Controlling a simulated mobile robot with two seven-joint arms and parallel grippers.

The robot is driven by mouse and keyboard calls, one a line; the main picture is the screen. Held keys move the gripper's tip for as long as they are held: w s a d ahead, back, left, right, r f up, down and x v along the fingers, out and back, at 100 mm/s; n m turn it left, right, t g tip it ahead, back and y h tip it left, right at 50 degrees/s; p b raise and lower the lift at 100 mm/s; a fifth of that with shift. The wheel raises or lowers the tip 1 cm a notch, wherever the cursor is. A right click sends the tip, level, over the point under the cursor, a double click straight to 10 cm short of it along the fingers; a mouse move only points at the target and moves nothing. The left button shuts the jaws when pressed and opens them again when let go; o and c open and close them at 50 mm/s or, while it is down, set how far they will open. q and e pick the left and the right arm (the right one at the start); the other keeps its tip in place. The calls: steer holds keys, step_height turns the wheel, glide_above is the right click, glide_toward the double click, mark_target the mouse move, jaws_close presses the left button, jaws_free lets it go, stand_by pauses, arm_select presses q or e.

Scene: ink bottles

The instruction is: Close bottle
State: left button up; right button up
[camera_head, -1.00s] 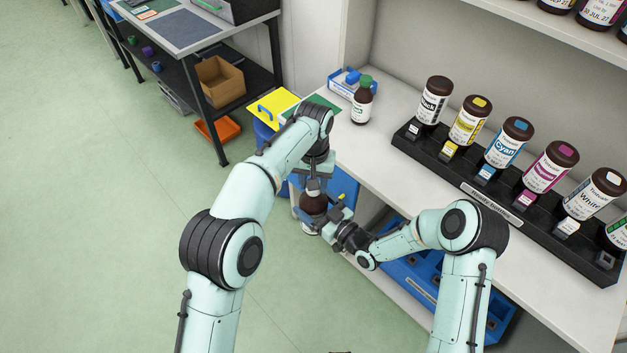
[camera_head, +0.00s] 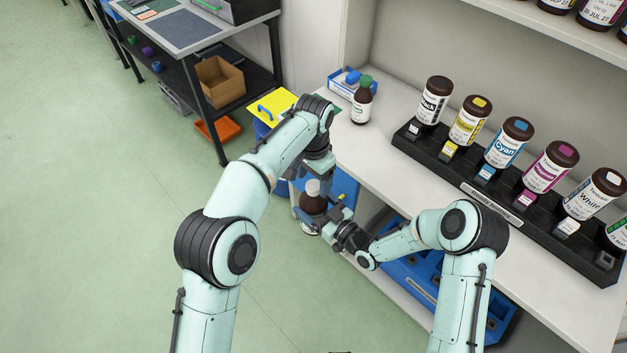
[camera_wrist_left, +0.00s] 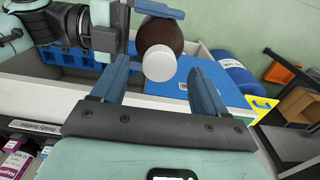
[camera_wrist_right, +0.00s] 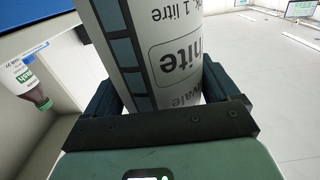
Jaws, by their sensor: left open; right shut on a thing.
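A brown bottle (camera_head: 311,204) with a white cap (camera_head: 313,187) is held roughly upright beside the bench front. My right gripper (camera_head: 331,213) is shut around its body. In the right wrist view the bottle's white label (camera_wrist_right: 155,50), reading "White", fills the space between the fingers. My left gripper (camera_head: 318,178) is just above the bottle, pointing down at the cap. In the left wrist view its fingers (camera_wrist_left: 160,88) are open, with the white cap (camera_wrist_left: 160,63) between and slightly beyond them, not visibly gripped. The cap sits at the bottle's top; I cannot tell how tight it is.
A black rack (camera_head: 481,193) with several labelled ink bottles stands on the white bench (camera_head: 362,158). A green-capped bottle (camera_head: 362,103) stands near the bench's left end. Blue bins (camera_head: 408,278) are under the bench. The floor at left is clear.

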arm_select(q)
step_height(320, 180, up, 6)
steer(key=shift+f, duration=0.1)
stand_by(0.7)
steer(key=s+a+f+n+g+h, duration=0.15)
steer(key=s+a+f+n, duration=0.35)
steer(key=f, duration=0.7)
steer(key=s+a+f+g+h, duration=0.1)
steer(key=s+a+f+g, duration=0.1)
steer(key=s+f, duration=0.7)
steer(key=s+a+f+n+g+h, duration=0.1)
steer(key=s+a+f+n, duration=0.3)
steer(key=f, duration=1)
steer(key=s+a+f+n+t, duration=0.1)
steer(key=s+a+f+n, duration=0.1)
steer(key=s, duration=0.6)
steer(key=s+a+f+n+t, duration=0.2)
steer(key=s+a+f, duration=0.1)
steer(key=s, duration=0.5)
steer(key=shift+s+f+n, duration=0.3)
steer(key=shift+f+n, duration=0.1)
steer(key=shift+f, duration=0.2)
